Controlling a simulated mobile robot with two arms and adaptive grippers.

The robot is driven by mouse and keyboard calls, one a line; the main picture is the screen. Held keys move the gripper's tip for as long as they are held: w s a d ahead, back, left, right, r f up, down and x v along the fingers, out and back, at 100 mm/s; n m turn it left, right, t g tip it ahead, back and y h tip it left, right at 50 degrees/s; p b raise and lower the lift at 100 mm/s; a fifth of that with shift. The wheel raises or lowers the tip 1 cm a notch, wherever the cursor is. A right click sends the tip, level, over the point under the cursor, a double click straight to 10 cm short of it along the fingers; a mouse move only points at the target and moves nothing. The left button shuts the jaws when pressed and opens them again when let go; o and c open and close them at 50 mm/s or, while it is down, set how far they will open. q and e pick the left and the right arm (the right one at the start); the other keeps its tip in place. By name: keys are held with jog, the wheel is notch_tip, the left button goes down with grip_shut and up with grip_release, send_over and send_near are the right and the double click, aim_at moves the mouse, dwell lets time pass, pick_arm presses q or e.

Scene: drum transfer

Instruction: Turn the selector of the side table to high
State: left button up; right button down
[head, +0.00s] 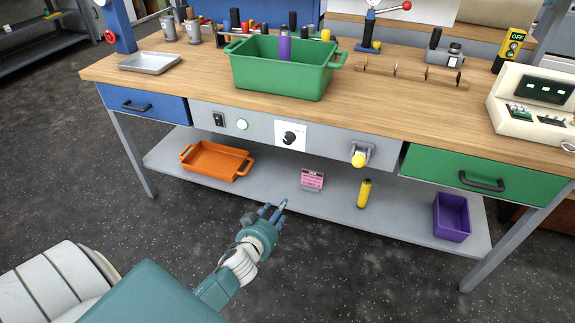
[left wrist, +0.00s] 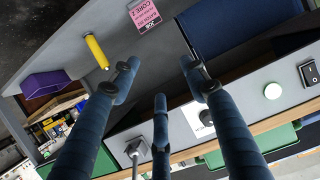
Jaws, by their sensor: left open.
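The selector is a round black knob (head: 289,138) on a white plate in the middle of the table's grey front panel. The way its mark points is too small to read. My left gripper (head: 272,212) is open and empty, below and in front of the panel, apart from the knob. In the left wrist view its blue fingers (left wrist: 155,85) are spread wide. My right gripper is not in view.
Left of the selector are a white button (head: 242,124) and a black rocker switch (head: 219,119); to its right is a yellow-knobbed lever (head: 358,159). The lower shelf (head: 270,190) holds an orange tray (head: 212,163), a pink box (head: 313,179) and a yellow cylinder (head: 364,193).

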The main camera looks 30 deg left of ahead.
aim_at(287, 143)
pick_arm(q)
jog(key=w+a+r+n+t+y+b, duration=0.1)
jog(key=w+r+t+b, duration=0.1)
jog(key=r, duration=0.5)
jog(key=w+a+r+n+t+y+b, duration=0.1)
jog(key=a+r+t, duration=0.1)
jog(key=r, duration=0.6)
jog(key=x, duration=1)
jog(key=shift+w+d+f+b, duration=0.1)
jog(key=shift+w+d+b, duration=0.15)
jog(key=shift+d+b, duration=0.1)
jog(key=shift+w+a, duration=0.1)
jog(key=shift+w, duration=0.25)
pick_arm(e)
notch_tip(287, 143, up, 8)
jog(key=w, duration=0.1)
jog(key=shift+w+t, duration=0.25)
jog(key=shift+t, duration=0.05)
pick_arm(q)
jog(key=shift+c, duration=0.3)
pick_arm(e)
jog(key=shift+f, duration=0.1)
pick_arm(q)
jog(key=shift+f, duration=0.1)
jog(key=c, duration=1.1)
